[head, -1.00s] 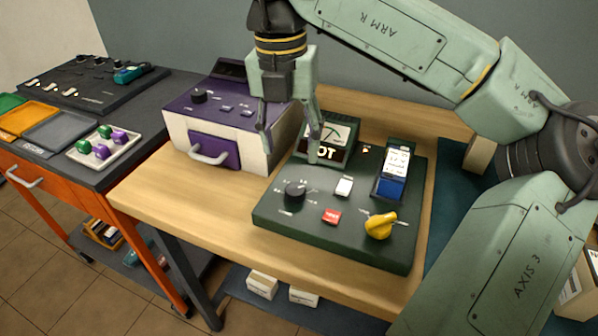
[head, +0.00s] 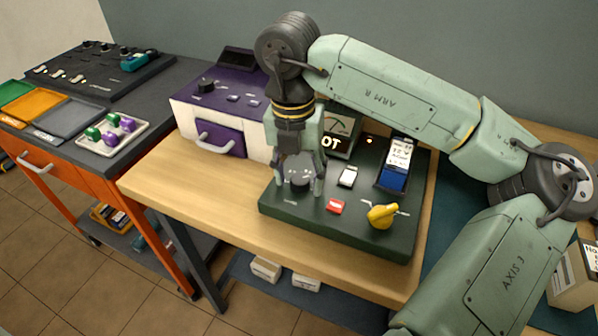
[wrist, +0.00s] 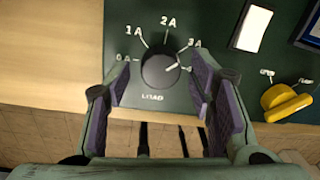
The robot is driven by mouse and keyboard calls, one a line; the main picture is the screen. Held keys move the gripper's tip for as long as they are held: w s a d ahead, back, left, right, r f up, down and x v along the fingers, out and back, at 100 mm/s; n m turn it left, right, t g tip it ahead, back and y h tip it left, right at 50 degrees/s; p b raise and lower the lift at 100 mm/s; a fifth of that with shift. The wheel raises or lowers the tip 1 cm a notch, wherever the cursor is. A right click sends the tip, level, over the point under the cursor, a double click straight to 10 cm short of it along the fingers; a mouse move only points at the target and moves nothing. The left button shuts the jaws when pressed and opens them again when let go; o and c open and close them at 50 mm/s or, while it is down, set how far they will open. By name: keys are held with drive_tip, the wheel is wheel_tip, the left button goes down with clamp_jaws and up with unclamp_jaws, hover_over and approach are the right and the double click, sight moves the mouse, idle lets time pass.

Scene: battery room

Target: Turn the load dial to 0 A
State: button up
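The black round load dial (wrist: 158,72) sits on the dark green panel (head: 345,225), with marks from 0A at its left, over 2A at the top, to 3A at its right. A pale pointer line on the dial faces right, at or just below the 3A side; the last label there is partly hidden by a finger. My gripper (head: 298,188) is above the dial, pointing down. In the wrist view my gripper (wrist: 161,82) is open, one purple-padded finger on each side of the dial, with gaps visible. Contact cannot be seen.
A purple-topped box (head: 220,105) stands left. Bare wood (head: 190,190) lies left of the panel.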

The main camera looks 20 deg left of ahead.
drive_tip(key=c, duration=1)
